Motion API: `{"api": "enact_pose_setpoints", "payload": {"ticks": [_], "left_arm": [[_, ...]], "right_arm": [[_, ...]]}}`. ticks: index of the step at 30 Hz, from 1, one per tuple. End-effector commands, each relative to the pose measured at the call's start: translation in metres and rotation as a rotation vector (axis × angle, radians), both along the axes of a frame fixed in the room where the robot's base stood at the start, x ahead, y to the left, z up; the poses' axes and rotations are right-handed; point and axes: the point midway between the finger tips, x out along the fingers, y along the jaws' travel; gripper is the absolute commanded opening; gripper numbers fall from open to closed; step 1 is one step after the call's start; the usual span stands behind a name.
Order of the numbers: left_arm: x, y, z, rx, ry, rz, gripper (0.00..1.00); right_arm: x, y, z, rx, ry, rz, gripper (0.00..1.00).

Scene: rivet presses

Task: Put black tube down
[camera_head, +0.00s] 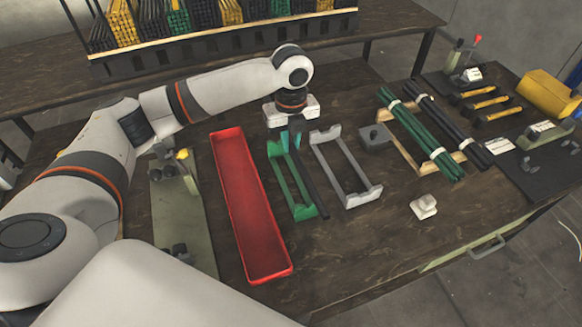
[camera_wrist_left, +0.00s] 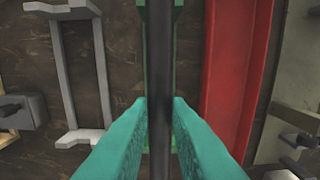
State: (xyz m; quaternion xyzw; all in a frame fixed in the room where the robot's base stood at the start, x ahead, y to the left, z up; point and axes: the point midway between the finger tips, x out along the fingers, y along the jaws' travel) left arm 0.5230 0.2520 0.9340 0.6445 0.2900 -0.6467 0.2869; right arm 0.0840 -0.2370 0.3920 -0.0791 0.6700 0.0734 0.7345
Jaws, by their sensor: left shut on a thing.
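The black tube (camera_head: 311,175) is held in my left gripper (camera_head: 291,138). In the left wrist view, the black tube (camera_wrist_left: 160,60) runs lengthwise between the two teal fingers (camera_wrist_left: 160,110), which are shut on it. A green holder (camera_head: 303,208) lies below; it also shows behind the tube in the left wrist view (camera_wrist_left: 147,40). In the head view the tube appears between the green holder and the grey holder (camera_head: 318,158). The exact gap between tube and green holder cannot be told. My right gripper is not in view.
A long red tray (camera_head: 233,190) lies left of the green holder. Bundled green and black tubes (camera_head: 425,135) rest on a wooden stand to the right. A small white block (camera_head: 423,206) sits at the front. A rack of tubes (camera_head: 200,45) stands behind.

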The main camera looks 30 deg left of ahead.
Motion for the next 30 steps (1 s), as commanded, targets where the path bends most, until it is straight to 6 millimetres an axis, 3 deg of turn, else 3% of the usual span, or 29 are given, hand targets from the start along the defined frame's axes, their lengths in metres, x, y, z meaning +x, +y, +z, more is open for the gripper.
{"api": "enact_pose_setpoints", "payload": {"ticks": [3,8,16,29,30], "left_arm": [[-0.001,0.0,-0.021,0.001,0.002,0.001,0.0],[-0.001,0.0,-0.036,0.001,0.001,0.0,0.0],[-0.001,0.0,-0.077,0.001,0.001,0.002,0.0],[-0.001,0.0,-0.085,0.001,-0.001,0.001,0.0],[-0.001,0.0,-0.085,0.001,-0.001,0.001,0.23]], "right_arm": [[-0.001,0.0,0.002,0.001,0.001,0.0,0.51],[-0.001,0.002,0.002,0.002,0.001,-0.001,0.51],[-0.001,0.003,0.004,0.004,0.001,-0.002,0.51],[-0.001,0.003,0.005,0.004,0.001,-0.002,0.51],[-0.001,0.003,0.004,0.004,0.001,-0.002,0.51]]}}
